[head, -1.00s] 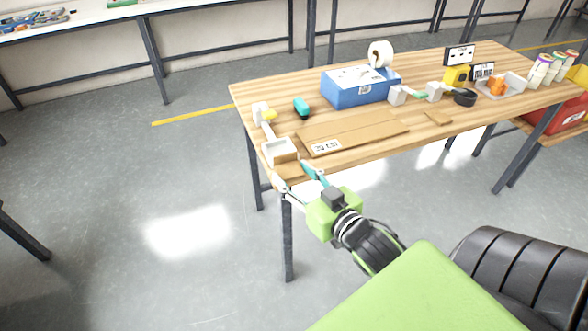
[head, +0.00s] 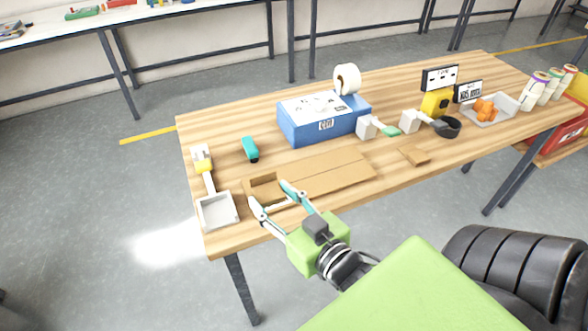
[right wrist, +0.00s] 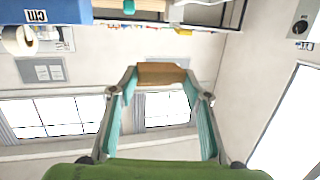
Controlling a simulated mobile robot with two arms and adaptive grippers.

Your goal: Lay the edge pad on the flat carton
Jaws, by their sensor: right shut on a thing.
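The flat carton (head: 335,175) is a long brown sheet lying near the front of the wooden table in the head view. My right gripper (head: 270,195) is over its left end, fingers apart by the width of the brown edge pad (head: 264,188) gripped between them. The pad also shows between the teal fingertips in the right wrist view (right wrist: 161,73). It overlaps the carton's left end and hides the label there. I cannot tell whether the pad touches the carton. My left gripper is not in view.
A blue box (head: 322,121) stands behind the carton. A small brown piece (head: 415,156) lies to its right.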

